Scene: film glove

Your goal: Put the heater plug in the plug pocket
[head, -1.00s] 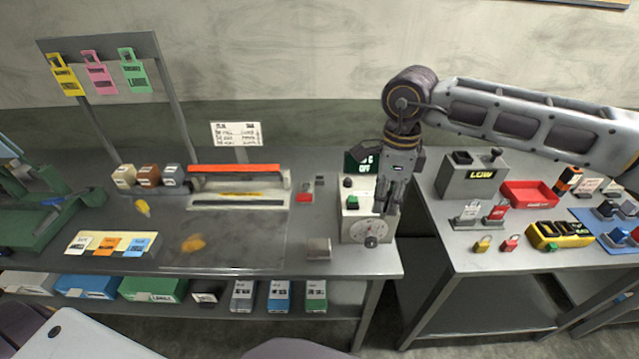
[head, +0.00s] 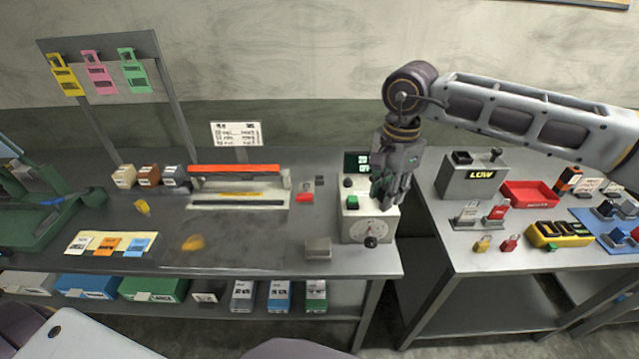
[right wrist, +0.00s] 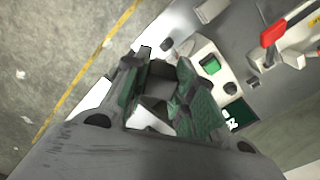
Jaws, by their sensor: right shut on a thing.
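My right gripper (head: 388,196) is over the right side of the pale control box (head: 352,226), pointing down. In the right wrist view its fingers (right wrist: 160,66) are closed around a dark grey block (right wrist: 158,86), which I take to be the heater plug; the fingers hide much of it. In the head view the held thing is not clear against the fingers. A small grey box (head: 318,248) at the bench's front edge may be the plug pocket; I cannot read a label on it. My left gripper is not in view.
The control box has a green button (head: 352,202), a dial (head: 371,231) and a display (head: 357,162). The long sealing bar (head: 235,169) lies to its left. A gap separates this bench from the right table, which holds a grey LOW box (head: 473,177) and a red tray (head: 529,194).

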